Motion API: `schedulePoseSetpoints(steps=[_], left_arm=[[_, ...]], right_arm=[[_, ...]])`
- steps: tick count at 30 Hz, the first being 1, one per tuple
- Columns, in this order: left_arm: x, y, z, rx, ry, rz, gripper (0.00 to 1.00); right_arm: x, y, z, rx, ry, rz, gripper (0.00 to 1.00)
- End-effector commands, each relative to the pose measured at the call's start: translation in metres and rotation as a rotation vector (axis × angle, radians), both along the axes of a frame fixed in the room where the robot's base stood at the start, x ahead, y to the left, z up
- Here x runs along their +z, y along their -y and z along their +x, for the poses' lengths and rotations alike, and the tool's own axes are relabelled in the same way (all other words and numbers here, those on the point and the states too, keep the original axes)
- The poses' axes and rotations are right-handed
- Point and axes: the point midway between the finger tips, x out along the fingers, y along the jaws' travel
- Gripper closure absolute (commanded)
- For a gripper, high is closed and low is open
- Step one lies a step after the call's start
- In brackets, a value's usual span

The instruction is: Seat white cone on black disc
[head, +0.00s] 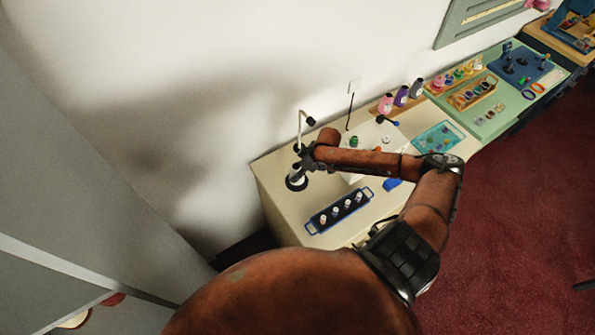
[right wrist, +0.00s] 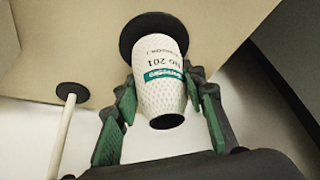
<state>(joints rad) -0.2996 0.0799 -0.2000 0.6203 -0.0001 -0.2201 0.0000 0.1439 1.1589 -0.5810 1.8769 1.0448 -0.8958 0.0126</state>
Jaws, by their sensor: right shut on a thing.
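The white cone (right wrist: 158,70), patterned with a green label band, is between the green-padded fingers of my right gripper (right wrist: 160,85) in the right wrist view. The fingers are shut on its sides. Its far end overlaps the black disc (right wrist: 130,30); whether they touch cannot be told. My left gripper is not in view.
A thin white post on a small black base (right wrist: 72,91) stands beside the disc. A blue rack (head: 338,211) with several small white-topped pieces lies toward the front. A white mat and a teal tray (head: 438,140) are farther right. The wall is close behind.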

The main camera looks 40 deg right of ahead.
Motion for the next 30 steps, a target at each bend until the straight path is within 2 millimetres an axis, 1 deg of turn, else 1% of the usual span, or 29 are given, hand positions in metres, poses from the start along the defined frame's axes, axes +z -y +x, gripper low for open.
schedulePoseSetpoints(steps=[12,13,21,22,30], left_arm=[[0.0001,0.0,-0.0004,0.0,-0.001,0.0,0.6],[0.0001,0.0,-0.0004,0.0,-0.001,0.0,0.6],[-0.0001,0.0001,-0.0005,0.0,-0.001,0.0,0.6],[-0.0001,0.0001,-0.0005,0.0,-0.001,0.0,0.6],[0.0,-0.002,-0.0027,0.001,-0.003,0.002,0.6]], right_arm=[[0.0003,0.0,0.0004,0.0,0.001,0.001,0.89],[0.0003,0.0,0.0004,0.0,0.001,0.001,0.61],[0.0002,0.0001,0.0003,0.0,0.001,0.001,0.43],[0.0002,0.0001,0.0003,0.0,0.001,0.001,0.42],[0.0007,0.0005,-0.0004,0.0,0.0,0.0,0.42]])
